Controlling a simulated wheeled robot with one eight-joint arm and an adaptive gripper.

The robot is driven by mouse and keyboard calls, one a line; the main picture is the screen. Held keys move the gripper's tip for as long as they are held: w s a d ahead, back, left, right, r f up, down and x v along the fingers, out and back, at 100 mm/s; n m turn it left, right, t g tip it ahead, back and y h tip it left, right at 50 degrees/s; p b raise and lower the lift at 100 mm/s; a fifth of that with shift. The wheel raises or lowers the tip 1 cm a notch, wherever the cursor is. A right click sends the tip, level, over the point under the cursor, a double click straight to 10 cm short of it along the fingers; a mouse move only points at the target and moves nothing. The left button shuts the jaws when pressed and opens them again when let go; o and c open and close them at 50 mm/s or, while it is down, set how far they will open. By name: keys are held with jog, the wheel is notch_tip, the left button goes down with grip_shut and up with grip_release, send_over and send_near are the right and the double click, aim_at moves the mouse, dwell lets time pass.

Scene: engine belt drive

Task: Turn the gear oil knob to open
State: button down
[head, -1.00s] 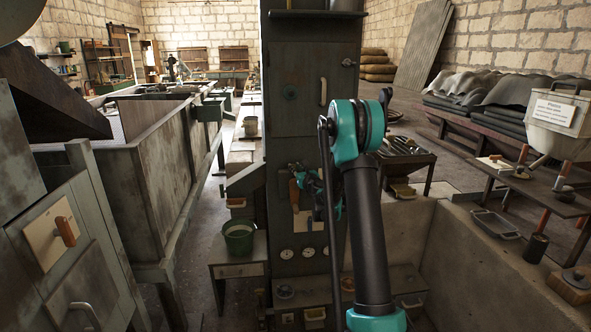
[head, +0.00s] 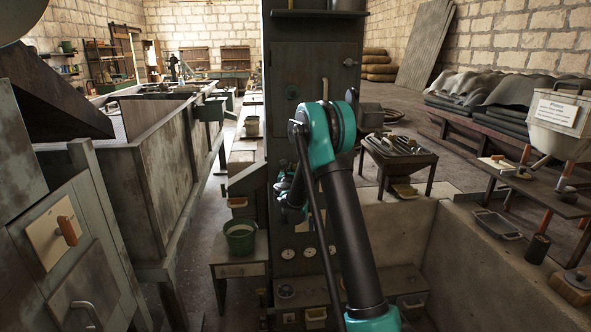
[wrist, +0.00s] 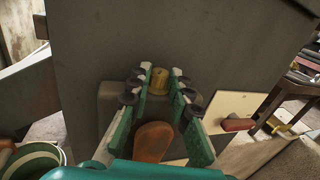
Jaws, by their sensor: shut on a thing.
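In the wrist view, an orange knob handle (wrist: 153,142) sticks out toward the camera from a grey rounded housing on the dark cabinet (wrist: 225,60). A brass cap (wrist: 160,80) sits just above it. My gripper (wrist: 161,70) has its green fingers on either side of the orange handle and is shut on it. The fingertips reach to both sides of the brass cap. No label or open mark on the handle can be read. In the head view, my gripper (head: 285,188) is partly hidden behind my arm, and the handle is hidden.
A pale plate with a red handle (wrist: 237,124) is at the right in the wrist view. A green bucket (head: 240,238) stands on a low bench left of the cabinet. Gauges (head: 287,254) sit below. A concrete trough wall (head: 470,255) is to the right.

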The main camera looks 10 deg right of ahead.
jog(key=shift+w+a+m+g+h, duration=0.1)
jog(key=shift+a+m+g+h, duration=0.15)
jog(key=shift+m+g+h, duration=0.8)
jog(key=shift+w+a+m+g+h, duration=0.15)
jog(key=shift+m+g+h, duration=0.3)
jog(key=shift+m+h, duration=1.05)
jog(key=shift+n+h, duration=0.25)
jog(key=shift+h, duration=0.2)
jog(key=c, duration=1.4)
grip_release()
jog(key=shift+a, duration=0.1)
jog(key=v, duration=0.8)
